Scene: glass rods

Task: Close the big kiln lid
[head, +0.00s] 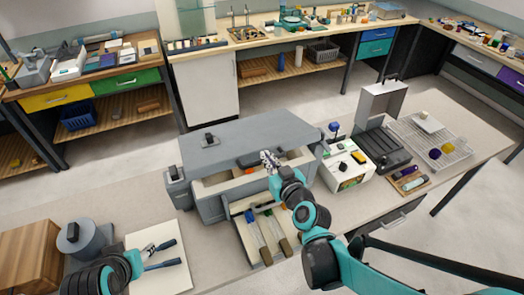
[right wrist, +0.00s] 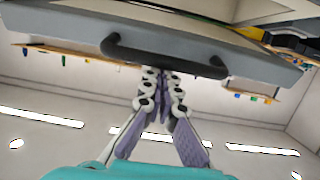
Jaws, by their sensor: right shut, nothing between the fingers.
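The big kiln (head: 212,204) stands in the middle of the bench in the head view. Its grey lid (head: 240,142) is raised at the front, so the pale inner walls and an orange item inside show. My right gripper (head: 268,158) is at the lid's front edge, shut and empty. In the right wrist view the lid (right wrist: 225,42) spans the top, with a black bar handle (right wrist: 165,60). The fingertips (right wrist: 160,72) overlap the handle in the picture; contact cannot be told. My left gripper (head: 172,254) is low at the left, fingers apart, over a white board.
A tray with long tools (head: 262,238) lies in front of the kiln. A white box device (head: 345,170) and an open dark case (head: 382,148) stand to its right. A grey round pot (head: 82,240) and a wooden block (head: 30,255) are at the left.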

